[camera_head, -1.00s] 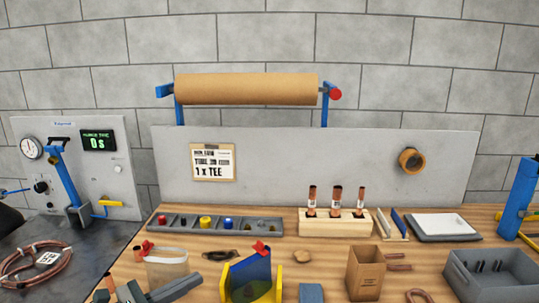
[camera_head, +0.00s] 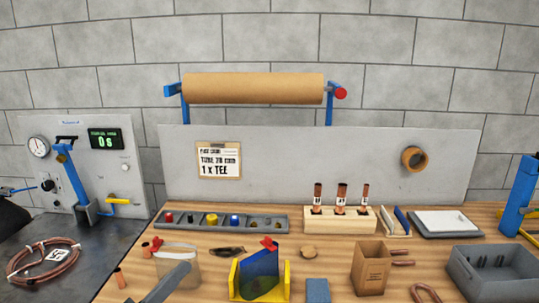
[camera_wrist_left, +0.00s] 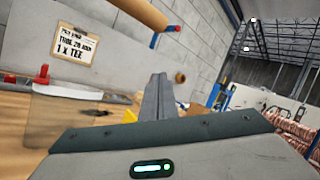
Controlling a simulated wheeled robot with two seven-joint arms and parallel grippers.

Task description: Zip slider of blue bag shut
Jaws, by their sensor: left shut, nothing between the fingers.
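The blue bag (camera_head: 262,272) stands upright in a yellow holder (camera_head: 234,281) at the bottom middle of the head view. Its red slider (camera_head: 269,242) sits at the bag's top edge, right of the middle. My left gripper (camera_head: 186,267) is left of the blue bag, in front of a clear bag, apart from the blue bag. In the left wrist view its fingers (camera_wrist_left: 158,82) are together and empty. The blue bag is not clearly visible there; a bit of yellow (camera_wrist_left: 130,116) shows beside the fingers. My right gripper is out of view.
The clear bag (camera_head: 180,252) with a red slider (camera_head: 157,242) stands left of the blue bag, partly hidden by my left gripper. A brown paper bag (camera_head: 371,268) and a blue block (camera_head: 317,290) are to the right. A parts tray (camera_head: 262,226) lies behind.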

